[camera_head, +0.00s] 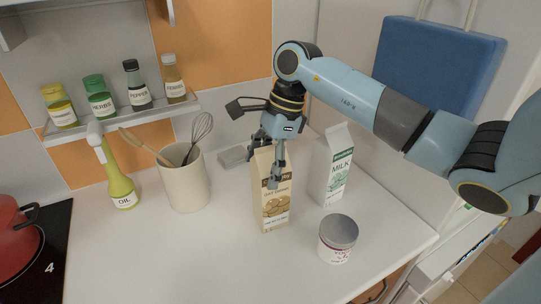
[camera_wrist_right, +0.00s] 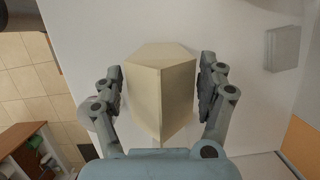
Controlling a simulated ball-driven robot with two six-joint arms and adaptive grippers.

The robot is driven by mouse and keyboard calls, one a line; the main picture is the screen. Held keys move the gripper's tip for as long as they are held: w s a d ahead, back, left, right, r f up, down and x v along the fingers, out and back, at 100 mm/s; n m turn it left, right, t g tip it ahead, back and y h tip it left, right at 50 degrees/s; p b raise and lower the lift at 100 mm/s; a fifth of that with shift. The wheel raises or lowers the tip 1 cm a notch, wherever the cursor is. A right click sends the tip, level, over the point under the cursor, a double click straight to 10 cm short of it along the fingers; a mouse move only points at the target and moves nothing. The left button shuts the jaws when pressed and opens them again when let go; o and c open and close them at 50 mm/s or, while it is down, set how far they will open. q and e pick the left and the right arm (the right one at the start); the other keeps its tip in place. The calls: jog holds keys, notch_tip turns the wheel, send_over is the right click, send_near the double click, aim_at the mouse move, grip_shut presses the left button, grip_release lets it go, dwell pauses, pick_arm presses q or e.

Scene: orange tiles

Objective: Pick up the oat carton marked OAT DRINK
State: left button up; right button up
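The beige oat carton (camera_head: 274,207), marked OAT DRINK, stands upright on the white counter in the head view. My right gripper (camera_head: 268,160) is lowered over its top, with fingers on opposite sides. In the right wrist view the carton (camera_wrist_right: 160,95) lies between the two fingers of the right gripper (camera_wrist_right: 161,90). The fingers are spread, with a narrow gap on the right side; contact on the left side is unclear. Part of the carton's top is hidden behind the gripper in the head view. My left gripper is not in view.
A milk carton (camera_head: 335,172) stands close on the right. A utensil crock (camera_head: 185,182) and oil bottle (camera_head: 119,180) stand left; a spice shelf (camera_head: 130,114) is above. The front counter is clear.

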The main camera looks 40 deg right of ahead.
jog(key=shift+w+r, duration=0.1)
jog(key=c, duration=1.3)
